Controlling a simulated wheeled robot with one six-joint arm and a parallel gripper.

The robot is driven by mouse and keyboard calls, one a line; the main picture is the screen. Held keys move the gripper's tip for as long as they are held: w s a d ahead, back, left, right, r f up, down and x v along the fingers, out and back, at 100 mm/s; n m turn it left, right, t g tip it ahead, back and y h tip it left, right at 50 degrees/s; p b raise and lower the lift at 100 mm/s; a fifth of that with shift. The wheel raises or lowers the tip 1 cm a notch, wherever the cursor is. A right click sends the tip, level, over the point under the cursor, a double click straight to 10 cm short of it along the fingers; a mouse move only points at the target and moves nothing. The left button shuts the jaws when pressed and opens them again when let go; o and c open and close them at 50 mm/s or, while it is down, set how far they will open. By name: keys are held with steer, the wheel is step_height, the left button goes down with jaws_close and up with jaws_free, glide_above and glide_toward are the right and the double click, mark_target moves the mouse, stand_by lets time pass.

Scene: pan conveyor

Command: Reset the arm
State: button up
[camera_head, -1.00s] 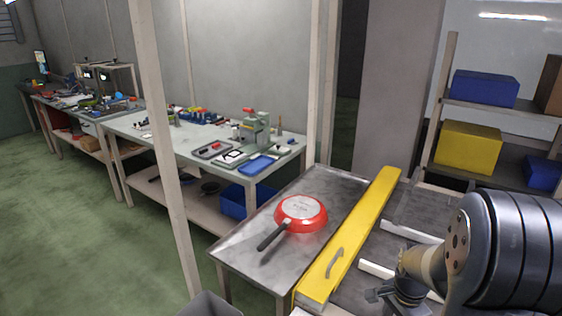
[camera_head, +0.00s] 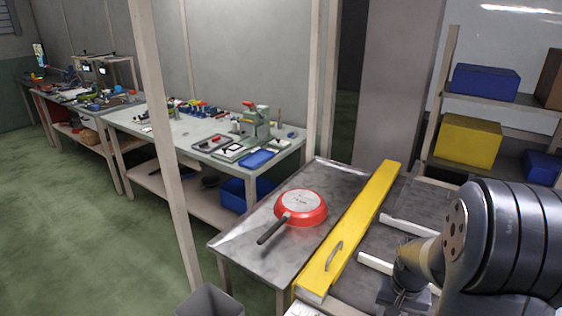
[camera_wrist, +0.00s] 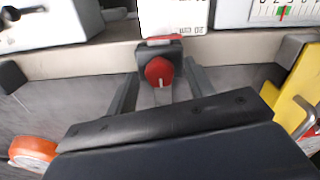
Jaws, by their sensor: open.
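My arm shows at the lower right of the head view, bent over the conveyor side, with my gripper at its end partly cut off by the lower edge. In the wrist view my gripper (camera_wrist: 160,92) has its two dark fingers apart. Nothing is seen held between them; a red rotary knob on a dark box (camera_wrist: 160,70) shows behind the gap. A red pan (camera_head: 301,207) lies upside down on the metal table (camera_head: 240,243), its dark handle toward the lower left, well apart from my arm.
A yellow barrier with a grey handle (camera_head: 350,236) runs between the metal table and my arm. Workbenches with tools (camera_head: 190,142) stand at the left. A shelf holds a yellow box (camera_head: 468,140) and blue boxes (camera_head: 486,85). A grey bin (camera_head: 210,302) stands at the bottom.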

steer(key=n, duration=0.6)
steer(key=shift+n+p, duration=0.4)
steer(key=shift+r, duration=0.6)
steer(key=shift+r, duration=0.15)
